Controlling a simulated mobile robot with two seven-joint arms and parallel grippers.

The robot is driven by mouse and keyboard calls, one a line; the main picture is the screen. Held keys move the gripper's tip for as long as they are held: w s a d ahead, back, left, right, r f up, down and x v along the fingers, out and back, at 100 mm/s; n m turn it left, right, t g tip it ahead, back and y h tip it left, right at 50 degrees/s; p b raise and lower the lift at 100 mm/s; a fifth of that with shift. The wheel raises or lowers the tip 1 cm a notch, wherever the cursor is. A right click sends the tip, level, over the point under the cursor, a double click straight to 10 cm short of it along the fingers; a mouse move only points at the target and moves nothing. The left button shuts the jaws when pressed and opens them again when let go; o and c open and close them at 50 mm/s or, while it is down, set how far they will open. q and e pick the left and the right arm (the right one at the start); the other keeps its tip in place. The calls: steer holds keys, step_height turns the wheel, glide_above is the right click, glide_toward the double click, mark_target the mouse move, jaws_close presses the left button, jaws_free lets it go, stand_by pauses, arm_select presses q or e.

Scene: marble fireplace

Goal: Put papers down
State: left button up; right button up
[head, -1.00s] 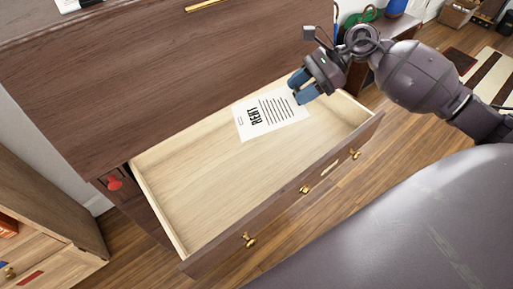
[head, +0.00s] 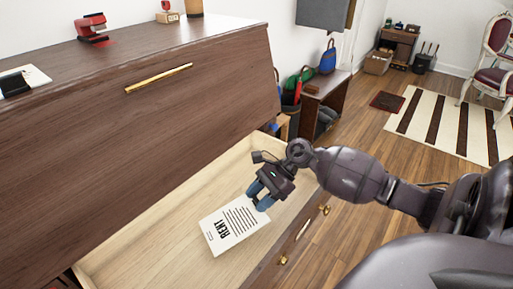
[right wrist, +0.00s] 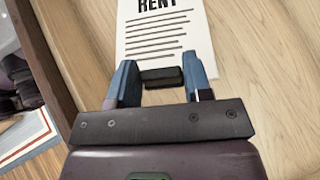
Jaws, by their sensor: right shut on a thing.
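White papers headed RENT (head: 235,226) show over the open drawer (head: 160,240) in the head view. I cannot tell whether they touch the drawer's pale wooden bottom. My right gripper (head: 259,196) is at the papers' right end, over the drawer's right part. In the right wrist view its blue fingers (right wrist: 160,80) are on either side of a small black piece (right wrist: 162,77) at the near edge of the papers (right wrist: 166,35). The gripper is shut on the papers at this end. My left gripper is not in view.
The dark wooden dresser front (head: 150,130) with a brass handle (head: 158,77) rises behind the drawer. A red stapler-like thing (head: 92,28) stands on top. The drawer's front panel (head: 300,235) borders the near right. The drawer's left part is bare.

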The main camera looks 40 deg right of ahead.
step_height(320, 180, down, 4)
steer(key=shift+f+b, duration=0.1)
steer(key=shift+b, duration=0.35)
steer(key=shift+f, duration=0.1)
steer(key=o, duration=1)
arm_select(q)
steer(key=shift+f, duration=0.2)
arm_select(e)
steer(key=shift+r, duration=0.2)
arm_select(q)
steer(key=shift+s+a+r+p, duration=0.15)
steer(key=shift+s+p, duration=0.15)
steer(key=shift+p, duration=0.45)
arm_select(e)
steer(key=v, duration=1.2)
